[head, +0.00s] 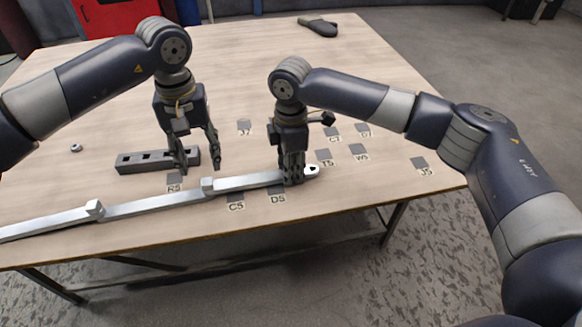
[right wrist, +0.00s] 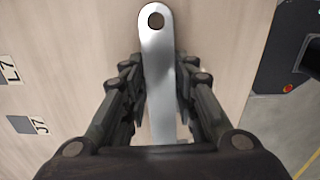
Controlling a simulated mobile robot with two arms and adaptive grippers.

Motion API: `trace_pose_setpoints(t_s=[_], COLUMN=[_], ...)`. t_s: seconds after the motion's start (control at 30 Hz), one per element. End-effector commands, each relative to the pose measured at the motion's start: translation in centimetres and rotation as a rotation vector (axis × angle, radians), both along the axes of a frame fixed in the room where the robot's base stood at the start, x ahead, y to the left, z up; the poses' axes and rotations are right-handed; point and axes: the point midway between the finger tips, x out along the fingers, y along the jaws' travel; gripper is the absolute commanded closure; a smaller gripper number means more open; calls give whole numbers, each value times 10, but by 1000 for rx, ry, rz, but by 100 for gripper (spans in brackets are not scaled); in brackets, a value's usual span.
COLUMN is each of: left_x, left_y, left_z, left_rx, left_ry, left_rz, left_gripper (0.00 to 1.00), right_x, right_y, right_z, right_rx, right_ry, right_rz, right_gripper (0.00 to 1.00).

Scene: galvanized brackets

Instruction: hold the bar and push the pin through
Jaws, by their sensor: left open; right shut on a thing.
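A long silver bar (head: 150,204) runs from the left edge to the middle of the table, with raised blocks along it. Its rounded right end has a hole, clear in the right wrist view (right wrist: 156,20). My right gripper (head: 293,181) is shut on the bar just left of that end; in the right wrist view its fingers (right wrist: 160,90) flank the bar. My left gripper (head: 200,168) is open, fingers pointing down at the right end of a dark grey block (head: 135,163) with square openings. I cannot make out a pin.
Dark labelled squares lie on the wooden table (head: 350,230), among them J5 (head: 419,163), W5 (head: 358,149) and J7 (head: 244,126). A small metal ring or nut (head: 76,147) lies at left. A dark object (head: 318,26) lies at the far edge. The table's right front is clear.

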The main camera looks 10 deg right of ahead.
Motion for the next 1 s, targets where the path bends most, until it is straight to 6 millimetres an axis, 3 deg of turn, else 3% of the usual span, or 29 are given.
trace_pose_setpoints(t_s=[0.3, 0.33, 0.4, 0.77, 1.0], left_x=[0, 0, 0, 0, 0], left_y=[0, 0, 0, 0, 0], left_z=[3, 3, 3, 3, 3], left_rx=[0, 0, 0, 0, 0], left_ry=[0, 0, 0, 0, 0], left_rz=[0, 0, 0, 0, 0], left_gripper=[55, 55, 55, 55, 55], right_x=[0, 0, 0, 0, 1], right_y=[0, 0, 0, 0, 1], right_z=[1, 1, 1, 2, 34], right_rx=[1, 1, 1, 1, 2], right_ry=[-1, -1, -1, -1, -4], right_rz=[0, 0, 0, 0, 1], right_gripper=[100, 67, 51, 50, 50])
